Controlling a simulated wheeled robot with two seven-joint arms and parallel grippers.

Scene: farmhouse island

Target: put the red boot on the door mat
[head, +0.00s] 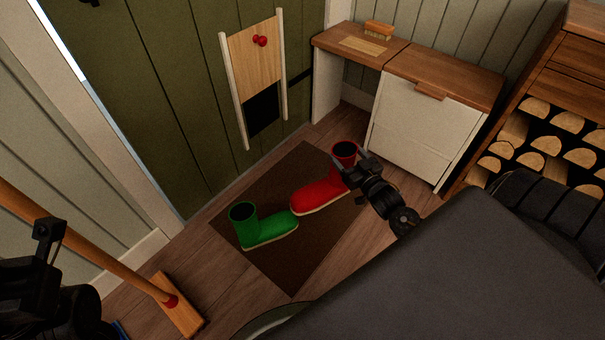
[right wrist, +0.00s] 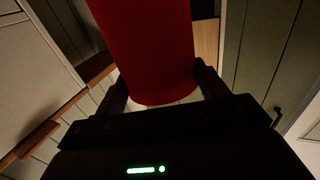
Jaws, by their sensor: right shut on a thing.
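The red boot (head: 322,194) is upright over the right part of the brown door mat (head: 295,258), toe pointing to the lower left. I cannot tell whether its sole touches the mat. My right gripper (head: 350,166) is shut on the boot's shaft from the right. In the right wrist view, the red shaft (right wrist: 150,50) fills the space between the fingers. A green boot (head: 262,229) stands on the left part of the mat. Part of my left arm shows at the lower left; its dark gripper (head: 46,232) is too unclear to read.
A broom (head: 180,308) leans at the lower left. A green door with a wooden flap panel (head: 256,55) is behind the mat. A white cabinet (head: 420,130) with a wooden top stands at the back right, a firewood rack (head: 545,140) at the right. Bare mat lies between and before the boots.

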